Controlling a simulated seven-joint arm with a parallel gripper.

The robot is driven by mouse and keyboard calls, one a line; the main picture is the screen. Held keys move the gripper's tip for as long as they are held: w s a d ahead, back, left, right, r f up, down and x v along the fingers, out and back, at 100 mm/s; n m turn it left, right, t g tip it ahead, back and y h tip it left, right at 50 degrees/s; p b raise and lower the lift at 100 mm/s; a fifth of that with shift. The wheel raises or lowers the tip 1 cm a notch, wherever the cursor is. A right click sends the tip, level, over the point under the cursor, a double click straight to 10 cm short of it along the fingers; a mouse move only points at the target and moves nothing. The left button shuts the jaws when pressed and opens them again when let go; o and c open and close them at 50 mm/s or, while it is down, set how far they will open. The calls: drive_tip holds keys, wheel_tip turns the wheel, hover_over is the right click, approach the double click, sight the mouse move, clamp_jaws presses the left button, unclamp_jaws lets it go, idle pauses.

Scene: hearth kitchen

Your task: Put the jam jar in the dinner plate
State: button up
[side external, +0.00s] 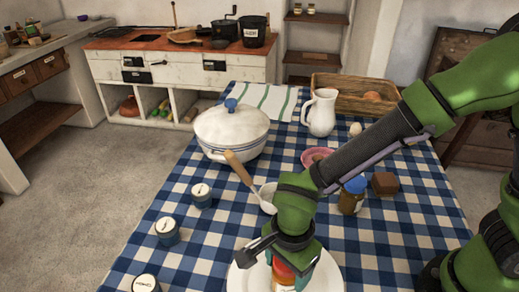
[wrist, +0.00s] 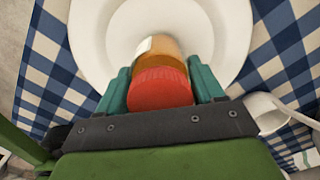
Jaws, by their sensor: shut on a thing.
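The jam jar (wrist: 165,48) has a red lid, amber contents and a pale label. My gripper (wrist: 160,78) is shut on it, with one green finger on each side below the lid. The jar also shows in the side view (side external: 284,272), partly hidden by my gripper (side external: 290,268). The white dinner plate (wrist: 234,32) lies under the jar, and its rim shows at the bottom of the side view (side external: 329,278). The jar is over the plate's inner area. I cannot tell whether its base touches the plate.
A blue-lidded jar (side external: 352,194) and a brown block (side external: 384,183) stand to the right. A white pot (side external: 232,132), a wooden-handled ladle (side external: 240,168) and a white pitcher (side external: 320,112) stand behind. Several small labelled canisters (side external: 167,232) line the left. Checked cloth between them is clear.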

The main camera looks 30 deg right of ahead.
drive_tip(key=o, duration=1.4)
drive_tip(key=shift+f, duration=0.15)
